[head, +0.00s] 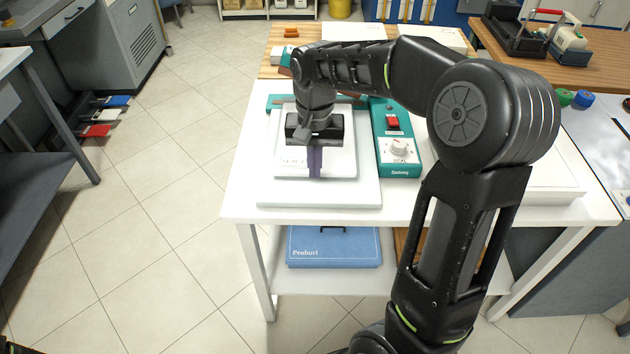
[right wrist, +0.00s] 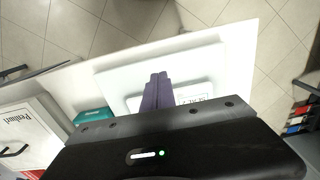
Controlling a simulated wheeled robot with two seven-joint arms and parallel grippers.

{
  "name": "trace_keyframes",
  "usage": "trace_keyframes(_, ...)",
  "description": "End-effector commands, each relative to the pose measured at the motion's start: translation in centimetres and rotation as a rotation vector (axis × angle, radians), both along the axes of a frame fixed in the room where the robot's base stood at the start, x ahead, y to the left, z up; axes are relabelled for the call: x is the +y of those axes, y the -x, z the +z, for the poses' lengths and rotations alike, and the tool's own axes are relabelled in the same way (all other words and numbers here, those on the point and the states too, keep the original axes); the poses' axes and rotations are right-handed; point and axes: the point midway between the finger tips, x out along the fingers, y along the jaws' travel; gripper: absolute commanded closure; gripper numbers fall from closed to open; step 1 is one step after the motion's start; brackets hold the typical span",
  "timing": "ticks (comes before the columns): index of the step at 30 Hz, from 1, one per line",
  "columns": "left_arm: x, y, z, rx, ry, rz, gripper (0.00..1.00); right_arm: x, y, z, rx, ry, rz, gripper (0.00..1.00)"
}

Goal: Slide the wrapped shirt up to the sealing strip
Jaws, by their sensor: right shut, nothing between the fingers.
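The wrapped shirt, which I take to be the smaller white flat pack with dark print (head: 343,166), lies on a larger white slab (head: 320,194) on the white table. The teal sealer (head: 398,155), with a red switch and a white dial, stands right of the pack. Its teal bar (head: 283,101), which seems to hold the sealing strip, runs behind the pack, partly hidden by my arm. My right gripper (head: 315,174) is shut and empty, its purple fingers pointing down over the pack; contact is unclear.
A blue box (head: 333,250) sits on the table's lower shelf. A wooden-topped surface (head: 283,62) adjoins the back of the table. White tabletop (head: 240,185) is bare left of the slab. My right arm covers much of the table's right side.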

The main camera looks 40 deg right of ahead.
Motion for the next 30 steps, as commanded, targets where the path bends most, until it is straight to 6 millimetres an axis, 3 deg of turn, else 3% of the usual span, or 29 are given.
trace_keyframes(7, 0.0, 0.0, -0.1, 0.000, 0.000, 0.000, 0.42, 0.0, 0.0, 2.6, 0.000, 0.000, -0.001, 1.00)
trace_keyframes(30, 0.0, 0.0, -0.1, 0.000, 0.000, 0.000, 0.42, 0.0, 0.0, 2.7, 0.001, 0.000, -0.001, 1.00)
